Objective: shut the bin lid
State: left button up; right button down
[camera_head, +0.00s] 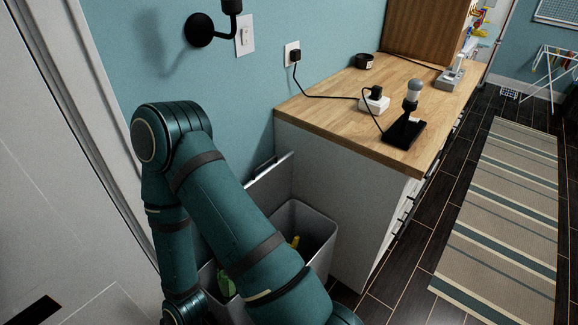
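A grey bin (318,238) stands on the floor against the side of the cabinet. Its top is open, and a yellow item (295,242) and a green item (226,281) show inside. Its grey lid (273,184) is raised and stands nearly upright at the back, near the wall, with a dark bar or handle (263,166) at its upper edge. My teal arm crosses in front of the bin and hides much of its middle and part of the lid. Neither gripper shows in this view.
A wooden counter (335,95) over a white cabinet bounds the bin on the right. On it stand a black lamp-like device (406,128), a white charger block (374,102) and cables. A white door (60,150) is at left. A striped rug (500,220) lies on open floor.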

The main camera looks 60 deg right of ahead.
aim_at(271, 188)
jog(key=l+z, duration=0.15)
jog(key=z, duration=1.8)
jog(key=i+l+z, duration=0.2)
jog(key=i, duration=0.15)
jog(key=i+l+z, duration=0.2)
jog(key=i, duration=0.2)
jog(key=j, duration=0.1)
